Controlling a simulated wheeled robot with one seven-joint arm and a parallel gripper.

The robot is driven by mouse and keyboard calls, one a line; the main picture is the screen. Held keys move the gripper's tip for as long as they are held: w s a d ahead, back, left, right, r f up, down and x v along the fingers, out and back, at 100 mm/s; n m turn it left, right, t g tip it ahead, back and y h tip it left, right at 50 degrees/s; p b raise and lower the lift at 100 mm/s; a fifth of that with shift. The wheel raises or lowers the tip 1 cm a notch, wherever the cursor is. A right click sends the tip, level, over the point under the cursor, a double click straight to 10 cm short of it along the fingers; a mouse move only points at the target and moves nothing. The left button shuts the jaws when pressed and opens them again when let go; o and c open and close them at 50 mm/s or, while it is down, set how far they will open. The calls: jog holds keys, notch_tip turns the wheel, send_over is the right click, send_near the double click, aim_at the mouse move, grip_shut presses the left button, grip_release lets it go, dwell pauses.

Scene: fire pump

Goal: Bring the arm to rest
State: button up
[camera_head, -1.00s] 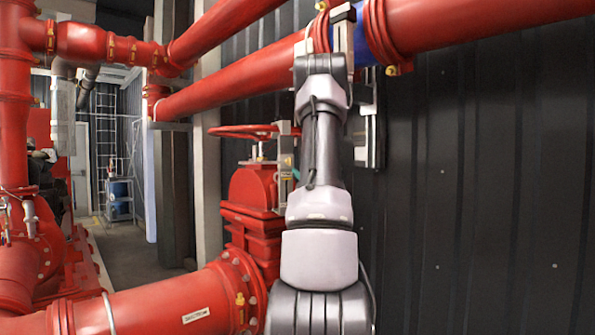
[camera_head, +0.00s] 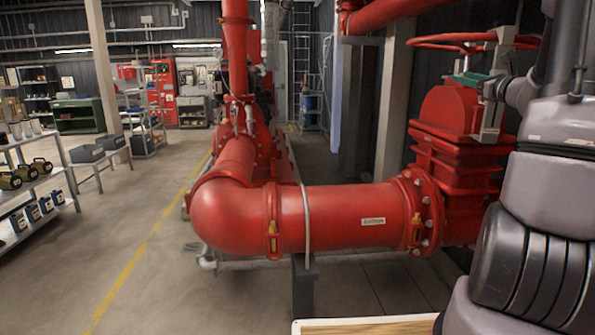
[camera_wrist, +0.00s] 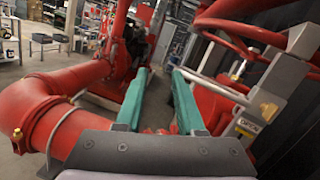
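My gripper (camera_wrist: 160,73) shows two teal fingers in the wrist view, spread apart with nothing between them. In the head view the gripper (camera_head: 470,79) is partly seen at the upper right, pointing left, in front of the red valve (camera_head: 447,125) and below its red handwheel (camera_head: 460,41). My arm fills the right edge of the head view, bent, and hides part of the valve. In the wrist view the handwheel (camera_wrist: 235,35) is close to the right of the fingers. I cannot tell whether anything touches.
A thick red pipe (camera_head: 340,215) runs from the valve to an elbow at middle left. Metal shelves (camera_head: 70,180) with equipment stand at far left. Open floor with a yellow line (camera_head: 140,250) lies between. A wood-edged panel (camera_head: 365,326) is at the bottom.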

jog(key=s+a+f+n+g+y, duration=0.15)
jog(key=s+a+n+g, duration=0.3)
jog(key=a, duration=0.45)
jog(key=s+a+n+g+y, duration=0.25)
jog(key=s+a+n, duration=0.35)
jog(key=a, duration=0.3)
jog(key=s+a+f+n+g+y, duration=0.1)
jog(key=s+a+n+g, duration=0.35)
jog(key=a, duration=0.45)
jog(key=s+f+n+h, duration=0.1)
jog(key=s+n+h, duration=0.2)
jog(key=s+n, duration=0.2)
jog(key=s+d+f+n+h, duration=0.1)
jog(key=s+n+h, duration=0.3)
jog(key=s, duration=0.6)
jog(key=shift+s+f+n, duration=0.15)
jog(key=shift+f+n, duration=0.6)
jog(key=shift+n, duration=0.35)
jog(key=shift+g, duration=0.25)
